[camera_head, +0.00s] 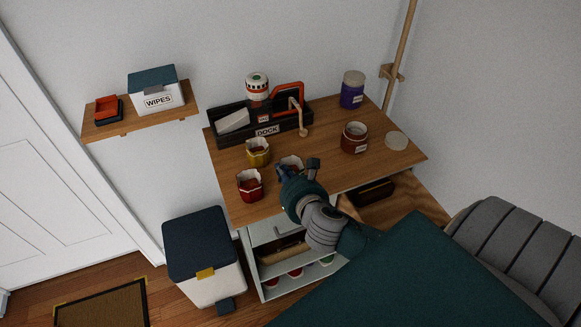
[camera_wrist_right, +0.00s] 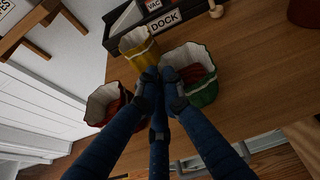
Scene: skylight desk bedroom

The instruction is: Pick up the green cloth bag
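The green cloth bag (camera_wrist_right: 205,92) stands upright on the desk, with a pale lining and reddish contents, in the right wrist view. In the head view the bag (camera_head: 292,161) is mostly hidden behind my right gripper (camera_head: 287,172). In the wrist view the gripper's dark blue fingers (camera_wrist_right: 163,76) come close together at the bag's left rim. One fingertip overlaps the bag's opening and another is outside its left wall. They look shut on this rim, though the contact itself is hidden. My left gripper is not in view.
A yellow bag (camera_head: 258,155) and a red bag (camera_head: 250,188) stand close by on the desk (camera_head: 330,111). A dark DOCK tray (camera_head: 237,134) is behind. A brown jar (camera_head: 354,140), its loose lid (camera_head: 396,140) and a purple jar (camera_head: 352,92) are to the right.

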